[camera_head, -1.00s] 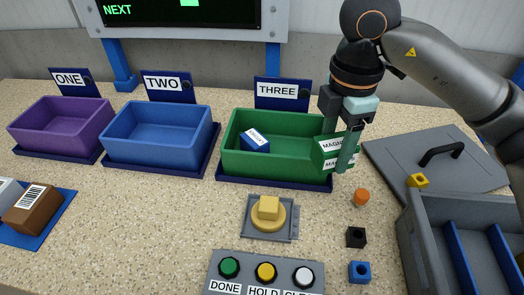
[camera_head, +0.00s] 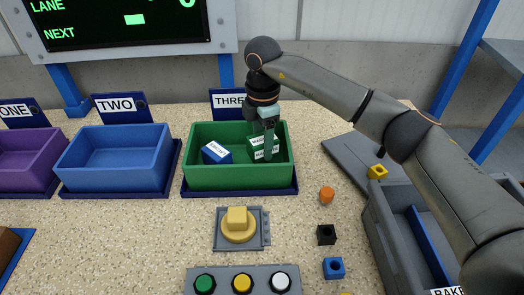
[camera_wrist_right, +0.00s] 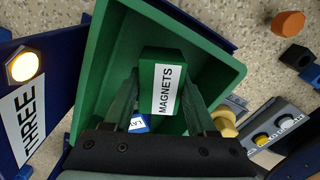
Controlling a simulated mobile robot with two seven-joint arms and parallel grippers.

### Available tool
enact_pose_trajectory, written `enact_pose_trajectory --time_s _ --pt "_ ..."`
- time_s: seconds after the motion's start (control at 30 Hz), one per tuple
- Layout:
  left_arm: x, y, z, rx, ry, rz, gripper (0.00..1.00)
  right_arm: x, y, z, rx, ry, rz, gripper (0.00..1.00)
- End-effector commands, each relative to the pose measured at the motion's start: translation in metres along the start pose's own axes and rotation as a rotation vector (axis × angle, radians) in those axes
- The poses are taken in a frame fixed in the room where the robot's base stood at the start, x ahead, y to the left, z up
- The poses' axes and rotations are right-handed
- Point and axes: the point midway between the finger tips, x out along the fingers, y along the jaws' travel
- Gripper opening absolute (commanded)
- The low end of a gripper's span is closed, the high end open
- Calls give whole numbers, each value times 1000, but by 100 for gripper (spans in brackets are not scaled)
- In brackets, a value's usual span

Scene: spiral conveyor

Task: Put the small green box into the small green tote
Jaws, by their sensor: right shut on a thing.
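The small green box (camera_head: 256,144) has white labels, and the right wrist view shows "MAGNETS" on it (camera_wrist_right: 163,88). My right gripper (camera_head: 269,150) is shut on the box and holds it within the walls of the green tote (camera_head: 235,178), toward its right side. The tote also shows in the right wrist view (camera_wrist_right: 97,70). I cannot tell whether the box touches the tote floor. A blue box (camera_head: 216,153) with a white label lies in the tote, left of the green box. My left gripper is not in view.
The blue tote (camera_head: 115,180) and purple tote (camera_head: 25,178) stand to the left, both empty where visible. Small blocks and a grey divided bin (camera_head: 385,225) are at right.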

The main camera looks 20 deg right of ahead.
Motion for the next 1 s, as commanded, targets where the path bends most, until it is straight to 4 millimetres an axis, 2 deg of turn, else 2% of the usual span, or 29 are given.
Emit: enact_pose_trajectory --time_s 0.27,0.63,0.67,0.9,1.0 --pt "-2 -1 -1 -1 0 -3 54 34 3 0 0 0 -3 1" --pt "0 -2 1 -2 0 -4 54 39 3 0 0 0 -1 1" --pt "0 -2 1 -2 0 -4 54 39 3 0 0 0 0 58" --pt "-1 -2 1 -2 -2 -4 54 38 3 0 0 0 -1 85" --pt "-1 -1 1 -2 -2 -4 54 38 3 0 0 0 -1 87"
